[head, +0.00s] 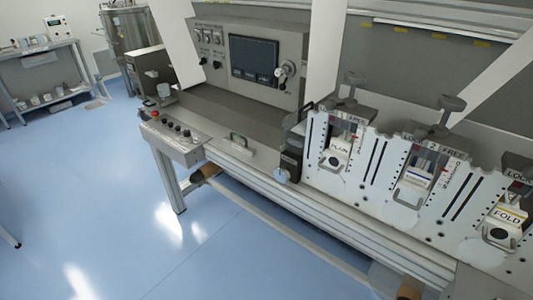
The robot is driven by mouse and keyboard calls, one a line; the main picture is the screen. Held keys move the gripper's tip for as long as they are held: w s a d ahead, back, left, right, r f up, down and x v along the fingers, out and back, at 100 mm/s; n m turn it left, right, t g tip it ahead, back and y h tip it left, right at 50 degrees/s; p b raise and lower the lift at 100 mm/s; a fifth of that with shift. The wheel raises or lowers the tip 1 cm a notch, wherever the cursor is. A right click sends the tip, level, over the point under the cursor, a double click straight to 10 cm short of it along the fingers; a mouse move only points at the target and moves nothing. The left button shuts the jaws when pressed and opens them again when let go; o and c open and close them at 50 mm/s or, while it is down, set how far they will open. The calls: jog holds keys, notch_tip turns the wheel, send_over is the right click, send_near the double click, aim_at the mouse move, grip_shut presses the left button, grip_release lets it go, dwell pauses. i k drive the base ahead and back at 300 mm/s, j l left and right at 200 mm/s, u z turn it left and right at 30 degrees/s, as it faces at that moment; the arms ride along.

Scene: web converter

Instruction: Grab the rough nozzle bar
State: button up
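My gripper is not in the head view. No part can be told for certain as the rough nozzle bar. The converter (230,150) is a long grey and white machine running from the middle to the lower right. Its white front plate (375,170) carries several slotted stations. The right station (503,222) holds a block labelled FOLD. Dark grey clamp knobs (447,106) stand above the stations. The small labels are hard to read.
A control box (175,138) with several buttons sticks out at the machine's left end. A screen panel (255,58) stands behind. White strips (325,45) cross the top. A steel tank (127,35) and a shelf table (45,75) stand back left. The blue floor (100,190) in front is clear.

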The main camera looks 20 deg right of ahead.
aim_at(231, 141)
jog(key=i+j, duration=0.2)
jog(key=i+j+z, duration=0.15)
jog(key=j, duration=0.25)
jog(key=i+j, duration=0.2)
jog(key=j, duration=0.15)
jog(key=i+j+z, duration=0.2)
jog(key=i+j, duration=0.15)
jog(key=j, duration=0.3)
jog(key=i+j, duration=0.15)
jog(key=j, duration=0.2)
jog(key=z, duration=0.05)
